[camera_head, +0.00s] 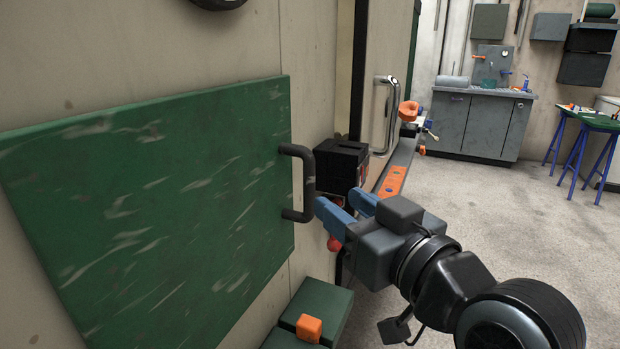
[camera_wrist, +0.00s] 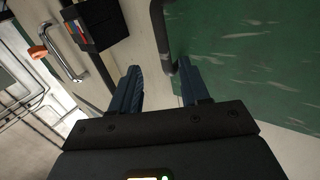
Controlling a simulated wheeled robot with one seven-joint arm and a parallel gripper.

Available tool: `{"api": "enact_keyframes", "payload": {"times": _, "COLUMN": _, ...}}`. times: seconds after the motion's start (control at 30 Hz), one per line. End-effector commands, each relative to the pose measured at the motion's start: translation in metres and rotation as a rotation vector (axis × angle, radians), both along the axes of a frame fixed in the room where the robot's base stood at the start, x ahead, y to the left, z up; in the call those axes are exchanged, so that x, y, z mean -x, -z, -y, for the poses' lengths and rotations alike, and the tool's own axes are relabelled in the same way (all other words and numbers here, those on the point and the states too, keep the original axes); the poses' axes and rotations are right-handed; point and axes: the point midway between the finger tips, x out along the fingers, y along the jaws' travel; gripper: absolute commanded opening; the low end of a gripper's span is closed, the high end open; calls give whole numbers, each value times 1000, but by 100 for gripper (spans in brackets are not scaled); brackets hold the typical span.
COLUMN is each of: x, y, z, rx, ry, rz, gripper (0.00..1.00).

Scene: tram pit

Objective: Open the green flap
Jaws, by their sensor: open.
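The green flap (camera_head: 160,200) is a scuffed panel on the wall at the left of the head view, lying flat or nearly flat against it. Its dark bar handle (camera_head: 308,182) stands upright at its right edge. My gripper (camera_head: 345,212) is open, its blue fingers just right of the handle's lower part. In the wrist view, the fingers of my gripper (camera_wrist: 162,85) point at the handle (camera_wrist: 158,35), which lies just beyond the tips. The green flap (camera_wrist: 250,60) fills the right of that view. I see nothing between the fingers, and contact cannot be told.
A black box (camera_head: 342,163) is on the wall right of the handle. A metal door handle (camera_head: 383,115) and an orange knob (camera_head: 408,111) are beyond. A dark green box (camera_head: 325,305) with an orange block (camera_head: 309,328) sits below. Open floor (camera_head: 480,195) lies to the right.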

Motion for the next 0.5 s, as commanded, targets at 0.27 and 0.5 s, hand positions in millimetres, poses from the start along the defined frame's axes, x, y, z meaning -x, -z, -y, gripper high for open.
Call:
{"api": "enact_keyframes", "payload": {"times": 0.27, "x": -15, "y": -16, "z": -16, "rx": 15, "ry": -28, "rz": 16, "gripper": 46}}
{"api": "enact_keyframes", "payload": {"times": 0.5, "x": -44, "y": -16, "z": -37, "rx": 15, "ry": -27, "rz": 16, "gripper": 46}}
